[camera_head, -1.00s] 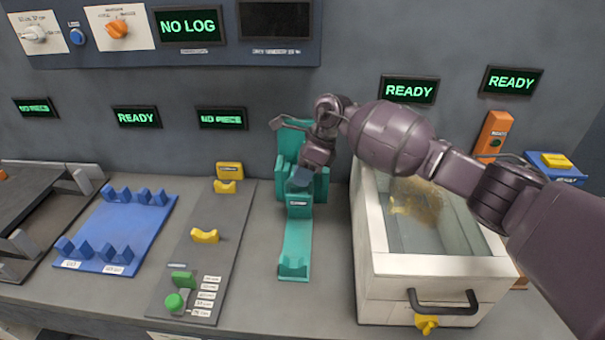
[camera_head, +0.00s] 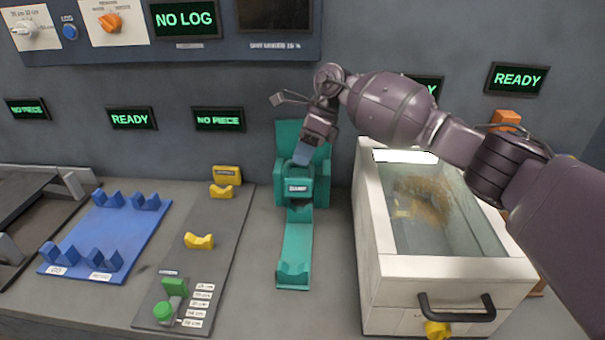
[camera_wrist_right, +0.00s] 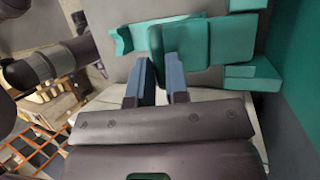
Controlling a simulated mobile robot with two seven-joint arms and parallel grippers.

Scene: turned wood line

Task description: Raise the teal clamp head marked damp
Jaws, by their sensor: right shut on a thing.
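The teal clamp head (camera_head: 298,188) has a small label on its front that is too small to read surely. It sits on the teal upright (camera_head: 289,136) of the clamp stand, above the teal base (camera_head: 296,247), with a dark gap under it. My right gripper (camera_head: 302,157) comes down from above and is shut on the clamp head. In the right wrist view the blue-grey fingers (camera_wrist_right: 160,75) reach to the teal clamp head (camera_wrist_right: 183,45). The fingers hide part of the head. My left gripper is not in view.
A white box with a clear lid (camera_head: 455,267) stands close on the right, under my right arm. To the left are a grey board with yellow supports (camera_head: 199,241) and a blue rack (camera_head: 106,232). A wall panel (camera_head: 185,20) hangs above.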

